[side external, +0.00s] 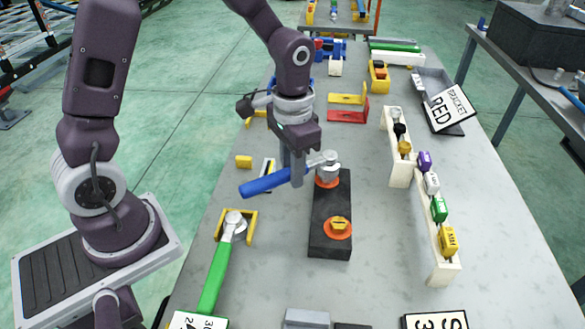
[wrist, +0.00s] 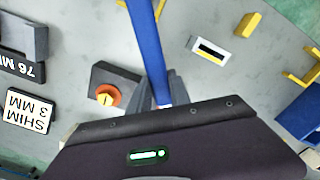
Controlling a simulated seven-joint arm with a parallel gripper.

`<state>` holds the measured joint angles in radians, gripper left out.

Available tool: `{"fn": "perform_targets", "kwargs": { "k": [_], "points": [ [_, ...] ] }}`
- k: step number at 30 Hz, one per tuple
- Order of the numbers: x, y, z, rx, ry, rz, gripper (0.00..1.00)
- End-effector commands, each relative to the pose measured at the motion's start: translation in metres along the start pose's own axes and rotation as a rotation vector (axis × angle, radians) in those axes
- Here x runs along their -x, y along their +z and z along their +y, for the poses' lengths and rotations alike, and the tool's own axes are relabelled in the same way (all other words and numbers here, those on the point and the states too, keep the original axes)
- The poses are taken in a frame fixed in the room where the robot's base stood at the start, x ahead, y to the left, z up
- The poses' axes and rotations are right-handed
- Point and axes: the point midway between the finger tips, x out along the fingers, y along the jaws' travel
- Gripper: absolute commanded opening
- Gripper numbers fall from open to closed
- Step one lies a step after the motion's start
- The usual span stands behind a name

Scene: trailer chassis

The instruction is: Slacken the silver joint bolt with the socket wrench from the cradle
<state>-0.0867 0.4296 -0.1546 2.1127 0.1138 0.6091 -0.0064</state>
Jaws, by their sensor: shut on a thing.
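My gripper (side external: 296,180) is shut on the blue handle of a socket wrench (side external: 264,183), holding it roughly level. The blue handle also runs up between my fingers in the wrist view (wrist: 147,40). The wrench's silver head (side external: 328,160) is over the far end of a dark block (side external: 330,246), above an orange washer (side external: 327,182). The silver joint bolt is hidden or cannot be told apart from the head there; I cannot tell whether the socket is seated. A gold bolt (side external: 339,223) sits on another orange washer at the block's near end.
A green-handled wrench (side external: 215,278) rests in a yellow cradle (side external: 251,228) at the near left. A white rack (side external: 444,268) with coloured pieces stands to the right. A small yellow block (side external: 243,161) lies left of the wrench. Bare table separates the dark block and rack.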

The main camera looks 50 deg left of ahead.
Motion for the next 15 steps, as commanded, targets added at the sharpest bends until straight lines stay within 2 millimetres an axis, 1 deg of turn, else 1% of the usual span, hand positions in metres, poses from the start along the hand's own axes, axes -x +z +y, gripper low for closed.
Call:
{"fn": "perform_targets", "kwargs": {
  "k": [15],
  "points": [
    [-0.0069,-0.0001,0.0,0.001,0.0,0.0,0.0]
  ]
}}
